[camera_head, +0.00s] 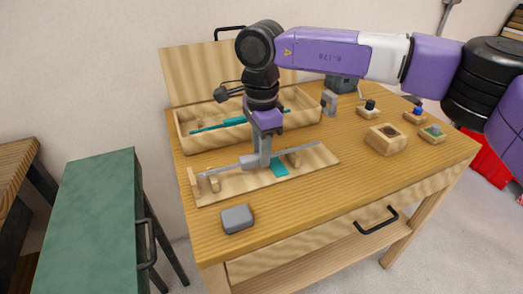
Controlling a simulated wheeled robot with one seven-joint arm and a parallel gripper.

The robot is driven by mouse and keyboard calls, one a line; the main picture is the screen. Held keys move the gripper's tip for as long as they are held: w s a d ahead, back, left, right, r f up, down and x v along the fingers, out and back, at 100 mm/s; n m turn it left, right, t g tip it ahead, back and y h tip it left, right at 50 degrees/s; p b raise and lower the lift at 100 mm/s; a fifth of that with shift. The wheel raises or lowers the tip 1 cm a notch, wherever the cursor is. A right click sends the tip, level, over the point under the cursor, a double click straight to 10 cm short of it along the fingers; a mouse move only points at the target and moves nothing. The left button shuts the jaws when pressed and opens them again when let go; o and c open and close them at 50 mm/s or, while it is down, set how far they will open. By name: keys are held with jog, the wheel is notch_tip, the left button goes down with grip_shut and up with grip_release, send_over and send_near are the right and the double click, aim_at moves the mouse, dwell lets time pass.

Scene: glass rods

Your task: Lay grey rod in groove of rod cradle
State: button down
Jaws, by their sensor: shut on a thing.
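The grey rod (228,168) is long, thin and slightly see-through. My gripper (262,164) points down and is shut on it near its middle. The rod runs from lower left to upper right along the rod cradle (235,185), a light wooden board with an end plate at its left and small wooden supports. The rod passes close over or at the supports; I cannot tell whether it touches the groove. A teal patch (279,168) shows on the cradle just right of my fingers. The fingers hide part of the rod and cradle.
An open wooden box (192,142) with teal pieces inside stands behind the cradle, lid raised. A grey block (237,218) lies in front. A wooden block (384,140) and several small bases with coloured knobs stand at the right. The table's front right is clear.

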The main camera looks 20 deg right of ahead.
jog(key=shift+f, duration=0.4)
jog(key=c, duration=1.1)
grip_release()
